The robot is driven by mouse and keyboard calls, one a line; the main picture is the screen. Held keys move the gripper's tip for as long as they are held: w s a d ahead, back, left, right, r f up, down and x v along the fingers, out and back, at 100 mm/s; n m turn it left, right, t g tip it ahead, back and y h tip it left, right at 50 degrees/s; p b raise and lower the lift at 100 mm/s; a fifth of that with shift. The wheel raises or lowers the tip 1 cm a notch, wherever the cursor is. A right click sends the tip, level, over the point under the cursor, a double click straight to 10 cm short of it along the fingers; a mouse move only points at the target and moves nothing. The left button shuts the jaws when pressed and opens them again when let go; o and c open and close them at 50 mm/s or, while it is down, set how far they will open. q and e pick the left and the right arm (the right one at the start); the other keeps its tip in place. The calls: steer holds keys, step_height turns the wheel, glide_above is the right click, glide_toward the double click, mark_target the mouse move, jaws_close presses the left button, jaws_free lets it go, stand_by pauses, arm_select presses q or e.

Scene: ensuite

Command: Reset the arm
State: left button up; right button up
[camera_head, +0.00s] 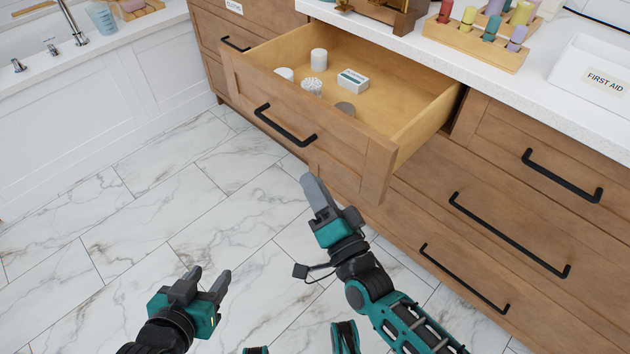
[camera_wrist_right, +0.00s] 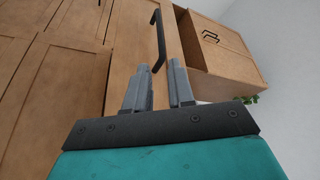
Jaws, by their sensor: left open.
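My left gripper (camera_head: 208,279) is low over the tiled floor in the head view, with its two fingers apart and nothing between them. My right gripper (camera_head: 309,183) is just in front of the open drawer's front panel (camera_head: 300,130), near its lower edge. In the right wrist view its fingers (camera_wrist_right: 159,66) stand a little apart with nothing between them. A black bar handle (camera_wrist_right: 158,40) shows beyond the fingertips, and they look clear of it.
Closed drawers with black handles (camera_head: 510,235) lie to the right. A tub (camera_head: 70,115) is at left. The marble floor (camera_head: 120,240) is clear.

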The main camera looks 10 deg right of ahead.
steer(key=s+d+f+n+g+h, duration=0.3)
steer(key=s+d+f+n+g, duration=0.45)
steer(key=s+n, duration=0.25)
arm_select(q)
steer(key=s+a+r+y+p, duration=0.1)
steer(key=a+r+p, duration=0.2)
steer(key=r+p, duration=0.7)
steer(key=p, duration=0.4)
steer(key=shift+s, duration=0.2)
arm_select(e)
steer(key=s+d+r+h, duration=0.1)
steer(key=d+r, duration=0.3)
steer(key=r, duration=0.5)
steer(key=shift+s+d+r+g+h, duration=0.3)
steer(key=shift+s+g, duration=0.15)
steer(key=shift+s, duration=0.4)
arm_select(q)
steer(key=shift+f, duration=0.1)
steer(key=shift+d, duration=0.15)
